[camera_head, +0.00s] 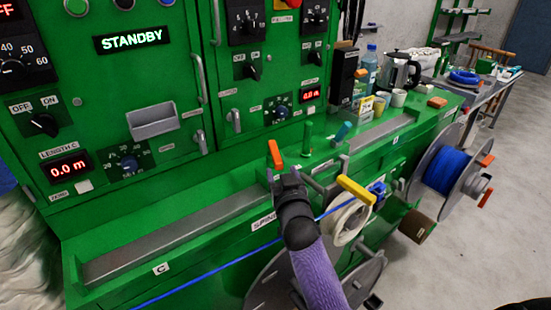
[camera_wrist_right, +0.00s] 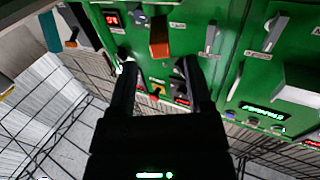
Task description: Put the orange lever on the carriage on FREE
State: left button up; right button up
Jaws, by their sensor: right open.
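The orange lever (camera_head: 275,154) stands up from the front of the green machine, just above my right gripper (camera_head: 288,180). In the right wrist view an orange-red piece (camera_wrist_right: 159,38), which looks like this lever, shows between and beyond the fingertips of my right gripper (camera_wrist_right: 158,68). The gripper is open, with nothing between its fingers, and no contact with the lever shows. The lever's base and the carriage are largely hidden by my gripper and arm. I cannot read a FREE label. My left gripper is in neither view.
A yellow lever (camera_head: 356,190) and a white spool (camera_head: 350,222) are right of my arm. A blue cable (camera_head: 215,270) runs along the machine's front. A blue cable reel (camera_head: 446,170) stands farther right. A kettle (camera_head: 400,70) and cups stand on the bench behind.

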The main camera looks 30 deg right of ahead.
aim_at(280, 167)
jog(key=b+x, duration=0.1)
jog(key=x, duration=0.4)
jog(key=shift+f, duration=0.1)
grip_shut()
dwell(1.2)
